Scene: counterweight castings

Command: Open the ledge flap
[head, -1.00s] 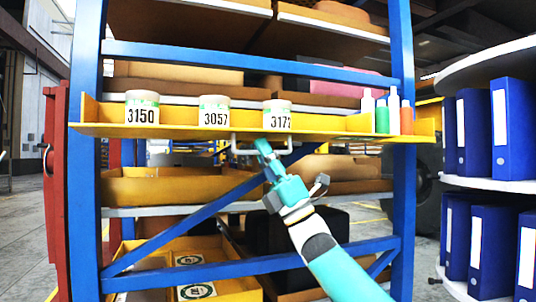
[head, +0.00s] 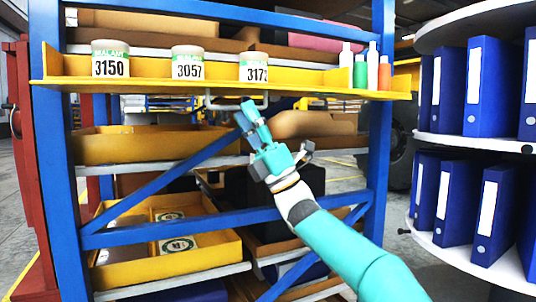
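The yellow ledge flap (head: 200,86) runs level across the blue rack at the top of the view. A thin pale bar handle (head: 222,106) hangs under its front edge. My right gripper (head: 245,113) is at the right part of this handle, just below the ledge, and its fingers hide some of the bar. I cannot tell whether the fingers are closed on the bar. Cans marked 3150 (head: 110,68), 3057 (head: 187,69) and 3173 (head: 253,72) stand on the ledge. My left gripper is out of view.
Small bottles (head: 361,74) stand at the ledge's right end. A blue diagonal brace (head: 150,195) crosses the rack below. Yellow trays (head: 150,148) sit on lower shelves. At the right, a round white shelf (head: 450,140) holds blue binders (head: 495,90). Floor shows at the far left.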

